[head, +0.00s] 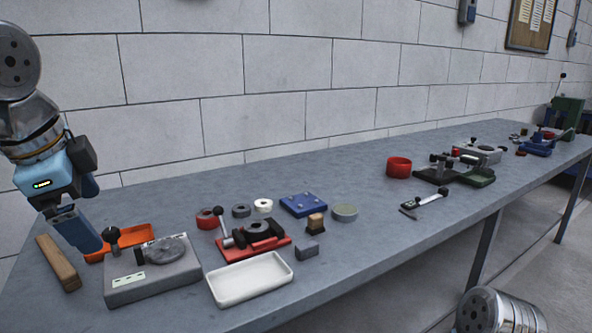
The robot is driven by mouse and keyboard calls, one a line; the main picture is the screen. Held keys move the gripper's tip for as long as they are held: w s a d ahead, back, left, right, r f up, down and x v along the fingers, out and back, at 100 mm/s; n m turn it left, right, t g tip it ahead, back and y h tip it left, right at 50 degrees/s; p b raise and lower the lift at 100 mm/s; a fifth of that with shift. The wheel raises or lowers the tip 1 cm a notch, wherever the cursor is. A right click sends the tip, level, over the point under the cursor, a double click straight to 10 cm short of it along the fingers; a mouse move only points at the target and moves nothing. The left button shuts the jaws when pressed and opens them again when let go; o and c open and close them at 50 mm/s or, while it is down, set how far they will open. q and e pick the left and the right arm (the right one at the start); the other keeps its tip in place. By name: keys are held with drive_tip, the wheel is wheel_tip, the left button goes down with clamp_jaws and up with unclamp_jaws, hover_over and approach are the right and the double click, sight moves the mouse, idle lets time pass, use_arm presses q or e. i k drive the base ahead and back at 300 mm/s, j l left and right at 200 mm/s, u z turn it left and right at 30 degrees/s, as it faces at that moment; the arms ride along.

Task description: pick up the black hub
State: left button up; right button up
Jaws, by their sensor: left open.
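A black round part (257,228), which looks like the black hub, sits in a red fixture (228,252) near the middle of the bench. A dark grey ring (241,210) lies just behind it, so I cannot be fully sure which is the hub. My left gripper (84,238) points down at the bench's left end, above and between a wooden block and an orange tray. It is open with nothing seen between its fingers, and it is well left of the black part. My right gripper is not in view.
A wooden block (58,264), an orange tray (132,235) and a grey fixture with a black knob (150,284) lie near my left gripper. A white tray (250,292) stands before the red fixture. A red ring (206,220) and blue plate (304,211) are behind.

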sight(257, 231)
drive_tip(key=k, duration=1.05)
